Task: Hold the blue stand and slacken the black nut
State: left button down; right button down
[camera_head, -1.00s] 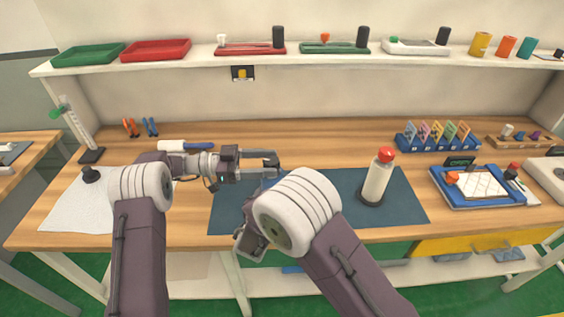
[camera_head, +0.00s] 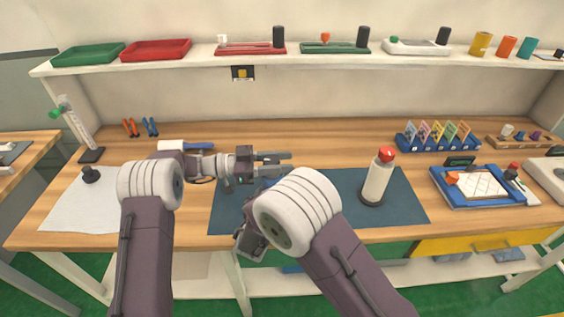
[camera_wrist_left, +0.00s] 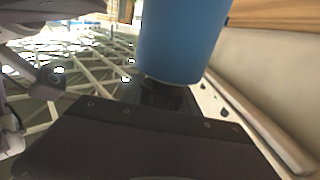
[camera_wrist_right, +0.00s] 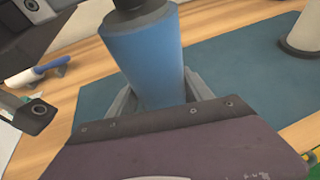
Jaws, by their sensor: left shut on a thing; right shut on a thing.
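The blue stand (camera_wrist_right: 145,55) stands upright between the fingers of my right gripper (camera_wrist_right: 160,92) in the right wrist view. A black part, the nut (camera_wrist_right: 130,5), sits at its top, cut by the picture edge. In the left wrist view the blue stand (camera_wrist_left: 183,40) is close, with the dark nut (camera_wrist_left: 165,92) at its end, between the jaws of my left gripper (camera_wrist_left: 168,98). In the head view my left gripper (camera_head: 275,163) reaches in from the left above the mat. There my right arm hides the right gripper and most of the stand.
A dark blue mat (camera_head: 335,205) lies on the wooden bench. A white bottle with a red cap (camera_head: 377,180) stands on it to the right. A blue-framed tray (camera_head: 483,187) and a rack of coloured cards (camera_head: 437,137) are further right. A shelf (camera_head: 330,58) runs above.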

pick_arm(q)
jog(key=n+t, duration=0.1)
jog(key=t, duration=0.1)
jog(key=n+t, duration=0.1)
jog(key=n+t+y, duration=0.1)
jog(key=t, duration=0.1)
jog(key=shift+w+a+r+n+t, duration=0.1)
jog(key=shift+w+n+t, duration=0.2)
jog(key=shift+w, duration=0.05)
jog(key=shift+w+n+t, duration=0.15)
jog(key=shift+n+t, duration=0.15)
jog(key=shift+t, duration=0.1)
jog(key=c, duration=0.9)
grip_release()
jog(key=shift+a, duration=0.15)
jog(key=v, duration=1.1)
jog(key=shift+s+a, duration=0.2)
jog(key=shift+a, duration=0.15)
jog(key=shift+r, duration=0.1)
